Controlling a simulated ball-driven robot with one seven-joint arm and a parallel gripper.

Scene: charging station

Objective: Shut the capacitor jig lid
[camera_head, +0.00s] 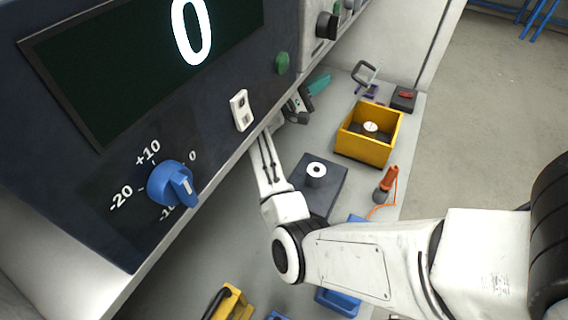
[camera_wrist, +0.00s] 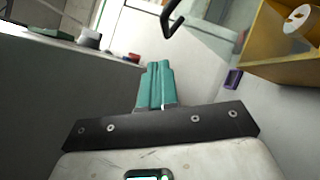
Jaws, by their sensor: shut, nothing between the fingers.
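My gripper has teal fingers (camera_head: 318,83), which show at the far end of the bench, partly behind the large panel. In the wrist view the teal fingers (camera_wrist: 156,84) are together, with nothing between them. A dark bent handle (camera_head: 364,73) stands up just right of the fingers, with a small purple part (camera_head: 372,90) below it. These look like the jig's raised lid and its base, though the lid's outline is hard to make out. In the wrist view the handle (camera_wrist: 172,18) is beyond the fingertips, apart from them, and the purple part (camera_wrist: 232,78) is to the right.
A yellow bin (camera_head: 362,151) holding a round disc stands right of my arm. A black box with a red button (camera_head: 404,98) is behind it. A dark block with a white-topped spool (camera_head: 326,185) and an orange-handled tool (camera_head: 386,183) are nearer. The big panel (camera_head: 230,60) overhangs the left.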

